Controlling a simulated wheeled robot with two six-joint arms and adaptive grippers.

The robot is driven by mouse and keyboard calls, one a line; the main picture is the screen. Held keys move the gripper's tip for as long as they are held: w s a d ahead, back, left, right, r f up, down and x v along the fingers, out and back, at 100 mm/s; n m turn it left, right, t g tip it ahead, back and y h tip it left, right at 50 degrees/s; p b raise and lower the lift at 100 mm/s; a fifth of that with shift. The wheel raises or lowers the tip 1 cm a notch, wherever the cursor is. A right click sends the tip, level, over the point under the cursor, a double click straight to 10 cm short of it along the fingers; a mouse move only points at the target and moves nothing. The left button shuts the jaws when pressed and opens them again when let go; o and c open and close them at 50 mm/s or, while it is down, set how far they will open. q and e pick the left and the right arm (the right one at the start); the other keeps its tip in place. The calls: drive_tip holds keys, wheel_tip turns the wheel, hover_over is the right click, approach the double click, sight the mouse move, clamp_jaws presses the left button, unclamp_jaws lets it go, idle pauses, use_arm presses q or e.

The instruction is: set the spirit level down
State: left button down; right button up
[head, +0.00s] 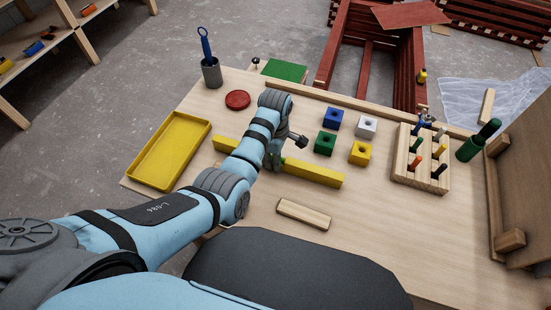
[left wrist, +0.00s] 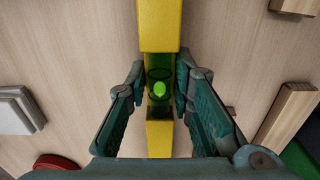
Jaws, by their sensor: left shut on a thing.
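The spirit level is a long yellow bar (head: 315,173) with a green vial in its middle. It lies slantwise across the near middle of the light wooden table (head: 380,230). My left gripper (head: 273,162) is shut on the level at its middle and hides part of it in the head view. In the left wrist view the yellow bar (left wrist: 159,25) runs between the two fingers, with the green vial (left wrist: 160,88) showing between them. I cannot tell whether the level touches the table or hangs just above it. My right gripper is not in view.
A yellow tray (head: 146,178) is at the left, with a red disc (head: 237,99) behind the level. Blue (head: 333,121), white, green and yellow blocks stand beyond its right end. A pegged wooden block (head: 402,174) is farther right. A short wooden bar (head: 303,214) lies in front.

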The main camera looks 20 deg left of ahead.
use_arm(q)
drive_tip(key=shift+f, duration=0.1)
drive_tip(key=c, duration=1.4)
unclamp_jaws()
wheel_tip(320, 180, up, 12)
drive_tip(key=p, duration=0.3)
drive_tip(key=shift+r, duration=0.2)
drive_tip(key=shift+s+f, duration=0.1)
drive_tip(key=shift+s, duration=0.05)
